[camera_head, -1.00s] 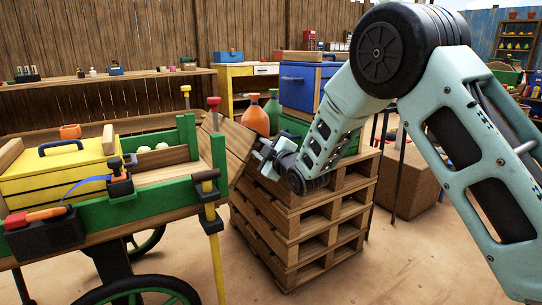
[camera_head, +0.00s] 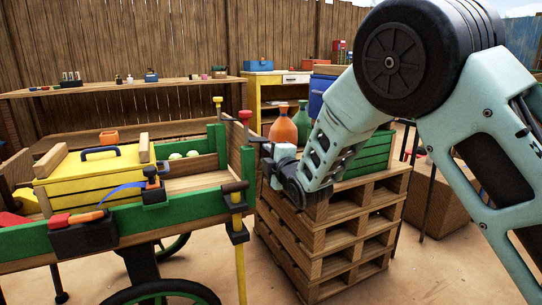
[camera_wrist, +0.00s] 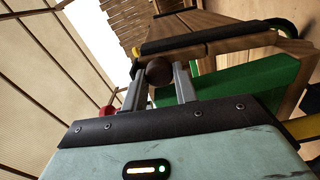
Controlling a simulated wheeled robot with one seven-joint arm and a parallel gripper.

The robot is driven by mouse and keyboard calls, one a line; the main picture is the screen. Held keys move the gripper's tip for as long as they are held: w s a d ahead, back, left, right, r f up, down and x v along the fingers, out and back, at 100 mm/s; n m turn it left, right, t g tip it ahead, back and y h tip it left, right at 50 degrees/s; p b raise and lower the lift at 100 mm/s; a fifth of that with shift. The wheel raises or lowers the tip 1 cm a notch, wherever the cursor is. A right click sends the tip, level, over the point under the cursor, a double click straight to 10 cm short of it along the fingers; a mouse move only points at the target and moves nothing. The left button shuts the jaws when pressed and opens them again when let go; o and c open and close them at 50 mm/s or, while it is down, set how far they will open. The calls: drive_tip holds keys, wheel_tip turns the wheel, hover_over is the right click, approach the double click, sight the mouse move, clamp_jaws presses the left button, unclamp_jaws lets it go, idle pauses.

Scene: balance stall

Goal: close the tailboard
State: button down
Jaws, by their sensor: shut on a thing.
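The tailboard (camera_head: 236,134) is a wooden board at the right end of the green cart (camera_head: 120,222). It stands close to upright behind the green corner post, which hides part of it. My gripper (camera_head: 268,164) is at its outer side. In the wrist view, the two fingers (camera_wrist: 172,82) are shut on a round dark brown knob (camera_wrist: 158,71). The board with a black edge strip (camera_wrist: 205,40) lies just beyond the knob, and a green cart part (camera_wrist: 235,86) is beside it. Whether the board touches the posts cannot be told.
A yellow chest (camera_head: 92,172) sits in the cart bed. Pins with a red top (camera_head: 245,117) and a yellow top (camera_head: 218,101) stand at the cart's end. A pallet stack (camera_head: 335,235) is right beside my arm, with an orange bottle (camera_head: 283,128) and green crate (camera_head: 365,155) on it.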

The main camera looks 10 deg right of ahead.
drive_tip(key=c, duration=1.4)
unclamp_jaws()
drive_tip(key=p+v, duration=0.3)
drive_tip(key=v, duration=1.4)
drive_tip(key=shift+s, duration=0.2)
